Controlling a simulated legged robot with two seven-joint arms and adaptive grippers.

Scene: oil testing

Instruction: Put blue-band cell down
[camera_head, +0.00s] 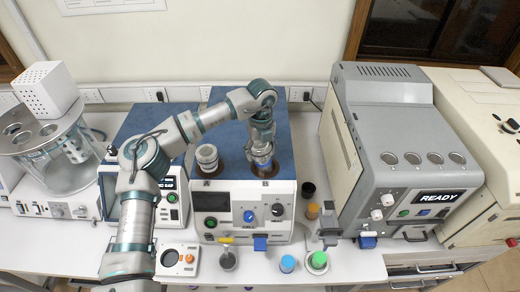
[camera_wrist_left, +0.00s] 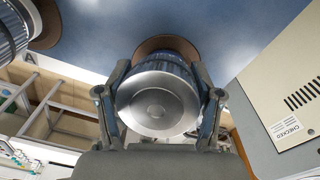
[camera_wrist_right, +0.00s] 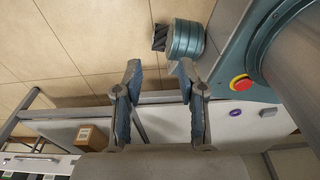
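The blue-band cell (camera_head: 262,161) is a metal cylinder at the well marked B on the blue-topped tester (camera_head: 232,134). My left gripper (camera_head: 262,150) comes down on it from above. In the left wrist view the fingers of my left gripper (camera_wrist_left: 158,100) lie against both sides of the cell (camera_wrist_left: 157,103), so it is shut on it. A brown ring (camera_wrist_left: 165,44) shows behind the cell; how deep the cell sits in the well is hidden. My right gripper (camera_wrist_right: 160,95) is open and empty, away from the bench, above a tiled floor.
Another metal cell (camera_head: 207,157) stands in well A, left of B. A grey machine reading READY (camera_head: 400,125) is on the right. Blue (camera_head: 287,264) and green-rimmed (camera_head: 318,261) containers stand on the bench front. A glass bath (camera_head: 58,155) is at far left.

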